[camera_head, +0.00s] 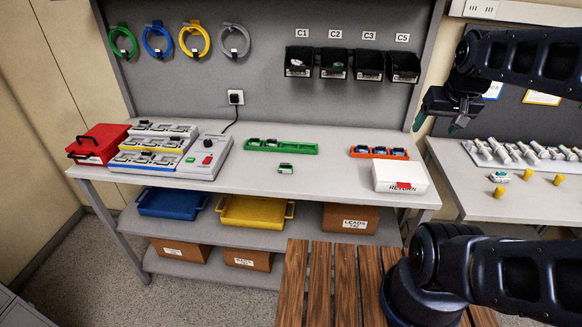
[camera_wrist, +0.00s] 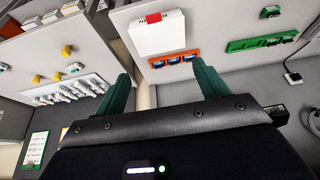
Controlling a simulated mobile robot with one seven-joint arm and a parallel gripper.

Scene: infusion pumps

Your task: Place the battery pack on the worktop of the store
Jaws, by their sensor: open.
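A small green-and-grey pack (camera_head: 286,169), which looks like a battery pack, lies on the grey worktop (camera_head: 330,185) in front of a green tray (camera_head: 281,147). In the wrist view this pack (camera_wrist: 270,12) shows at the top right, beyond the green tray (camera_wrist: 262,42). A similar small green-and-white item (camera_head: 500,176) lies on the right-hand table. I cannot tell which one the task means. My gripper (camera_head: 456,126) is raised at the right, over the gap between the two tables. Its green fingers (camera_wrist: 167,82) are apart with nothing between them, away from both items.
An orange tray (camera_head: 379,153) with blue-topped packs and a white RETURN box (camera_head: 400,178) occupy the worktop's right end. A charger unit (camera_head: 205,158) and red box (camera_head: 99,144) stand left. Black bins (camera_head: 335,64) hang behind. Yellow cylinders (camera_head: 499,191) stand on the right table.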

